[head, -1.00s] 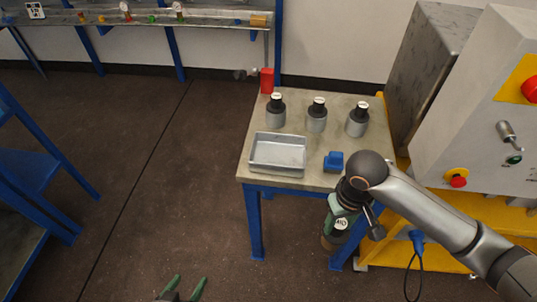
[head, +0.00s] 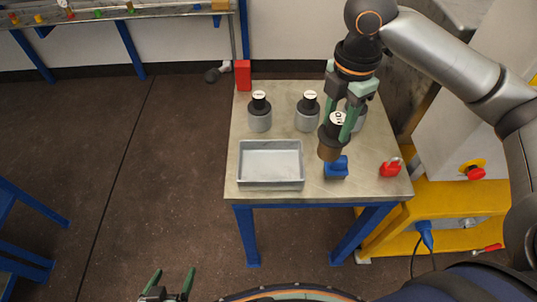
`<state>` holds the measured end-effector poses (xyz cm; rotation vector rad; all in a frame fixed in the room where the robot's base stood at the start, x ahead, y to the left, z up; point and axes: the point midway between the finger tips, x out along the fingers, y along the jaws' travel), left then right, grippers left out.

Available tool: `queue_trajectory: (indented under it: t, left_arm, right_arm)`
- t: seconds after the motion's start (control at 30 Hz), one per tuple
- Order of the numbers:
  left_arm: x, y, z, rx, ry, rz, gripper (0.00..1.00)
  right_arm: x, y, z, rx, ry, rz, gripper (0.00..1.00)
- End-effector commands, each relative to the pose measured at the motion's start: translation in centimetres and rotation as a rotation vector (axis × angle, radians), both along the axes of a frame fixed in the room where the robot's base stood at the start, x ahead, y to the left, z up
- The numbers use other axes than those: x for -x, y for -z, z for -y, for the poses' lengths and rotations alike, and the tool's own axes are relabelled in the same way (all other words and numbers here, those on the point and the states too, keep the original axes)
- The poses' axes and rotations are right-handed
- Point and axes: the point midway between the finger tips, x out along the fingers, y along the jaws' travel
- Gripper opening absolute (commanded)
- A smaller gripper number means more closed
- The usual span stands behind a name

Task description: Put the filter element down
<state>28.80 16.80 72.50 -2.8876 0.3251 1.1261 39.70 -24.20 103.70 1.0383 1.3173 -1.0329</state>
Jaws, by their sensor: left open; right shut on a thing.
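My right gripper (head: 337,124) is shut on the filter element (head: 329,148), which has a black top with a white label and a brown lower part. It holds the element roughly upright over the right half of the table (head: 310,190). In the picture the element's bottom overlaps the top of a small blue object (head: 336,170); I cannot tell the gap. A grey metal tray (head: 270,183) lies to the left, empty. My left gripper (head: 172,284) is open and empty at the bottom left, over the floor.
Grey vessels with black tops stand at the back of the table: one at left (head: 259,117), one in the middle (head: 307,117), one (head: 358,118) partly hidden by my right gripper. A red padlock-like object (head: 390,168) lies at right. A red block (head: 243,75) stands at the back left.

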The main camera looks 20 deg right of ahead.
Motion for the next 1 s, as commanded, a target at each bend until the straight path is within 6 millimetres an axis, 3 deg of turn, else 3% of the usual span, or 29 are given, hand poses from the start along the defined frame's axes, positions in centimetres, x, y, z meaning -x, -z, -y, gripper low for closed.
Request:
queue_trajectory:
  t: [0.37, 0.5, 0.87, 1.0]
  left_arm:
    - [0.1, -0.4, 0.0, 0.001, 0.0, -0.003, 0.94]
    - [0.2, -0.2, 0.0, 0.001, 0.0, -0.003, 0.94]
    - [0.2, -0.1, 0.0, 0.001, 0.0, -0.004, 0.94]
    - [0.2, -0.3, 0.0, 0.0, 0.0, -0.004, 0.94]
  right_arm:
    - [-5.2, 3.8, -7.3, -0.001, -0.004, -0.001, 0.0]
    - [-6.4, 6.7, -8.8, 0.0, -0.002, -0.001, 0.0]
    - [-7.9, 9.9, -11.0, 0.0, -0.001, -0.001, 0.0]
    - [-7.8, 11.9, -10.7, 0.002, -0.001, 0.0, 0.0]
